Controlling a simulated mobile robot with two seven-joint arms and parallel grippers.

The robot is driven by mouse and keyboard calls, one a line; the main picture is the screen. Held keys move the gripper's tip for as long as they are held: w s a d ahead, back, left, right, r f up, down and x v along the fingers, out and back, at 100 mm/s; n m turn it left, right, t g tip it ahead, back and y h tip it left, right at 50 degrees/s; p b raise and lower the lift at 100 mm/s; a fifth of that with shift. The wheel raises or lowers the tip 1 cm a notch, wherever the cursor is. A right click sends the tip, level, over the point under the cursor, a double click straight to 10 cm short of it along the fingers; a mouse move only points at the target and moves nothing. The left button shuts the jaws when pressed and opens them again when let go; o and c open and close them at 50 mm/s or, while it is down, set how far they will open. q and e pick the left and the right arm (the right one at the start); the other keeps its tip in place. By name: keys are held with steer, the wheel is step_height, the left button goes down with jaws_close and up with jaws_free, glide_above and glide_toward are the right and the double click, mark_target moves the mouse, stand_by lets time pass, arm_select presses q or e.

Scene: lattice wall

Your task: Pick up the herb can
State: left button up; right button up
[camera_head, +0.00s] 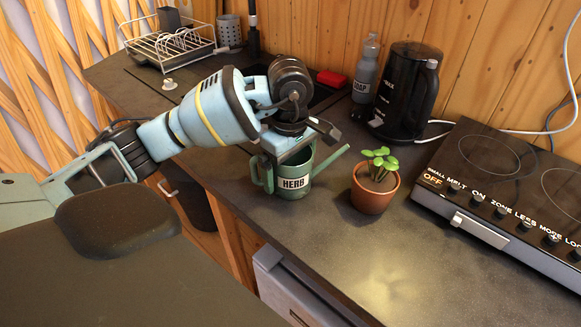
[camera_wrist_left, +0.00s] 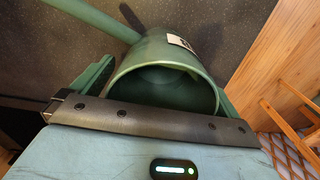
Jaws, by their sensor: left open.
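The herb can (camera_head: 318,172) is a green watering can with a white HERB label, upright on the dark counter. Its handle is at the left and its spout rises to the right. My left gripper (camera_head: 292,153) is open, pointing down right over the can's top and hiding part of its rim. In the left wrist view the can's open mouth (camera_wrist_left: 165,88) lies just beyond the gripper's dark bar, between green parts on either side. I cannot tell whether the fingers touch the can. The right gripper is not in view.
A potted plant (camera_head: 372,190) stands close to the right of the can. A black kettle (camera_head: 405,95) and a soap bottle (camera_head: 366,70) stand behind. A hob (camera_head: 500,185) is at the right, a dish rack (camera_head: 168,45) at the back left. The front counter is clear.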

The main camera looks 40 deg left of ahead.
arm_select(q)
steer(key=shift+f, duration=0.5)
steer(key=c, duration=1.2)
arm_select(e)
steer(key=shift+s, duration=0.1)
arm_select(q)
steer(key=shift+r, duration=0.15)
step_height(320, 180, up, 4)
steer(key=shift+f, duration=0.2)
steer(key=shift+s+a+r+b, duration=0.2)
steer(key=shift+s+a+b, duration=0.3)
steer(key=shift+s+a, duration=1.25)
steer(key=shift+s+a+r+b, duration=0.15)
steer(key=shift+s+a+b, duration=0.3)
steer(key=shift+s, duration=2.65)
steer(key=shift+s+a+r+b, duration=0.2)
steer(key=shift+s+a+b, duration=0.3)
steer(key=shift+s+a, duration=1.25)
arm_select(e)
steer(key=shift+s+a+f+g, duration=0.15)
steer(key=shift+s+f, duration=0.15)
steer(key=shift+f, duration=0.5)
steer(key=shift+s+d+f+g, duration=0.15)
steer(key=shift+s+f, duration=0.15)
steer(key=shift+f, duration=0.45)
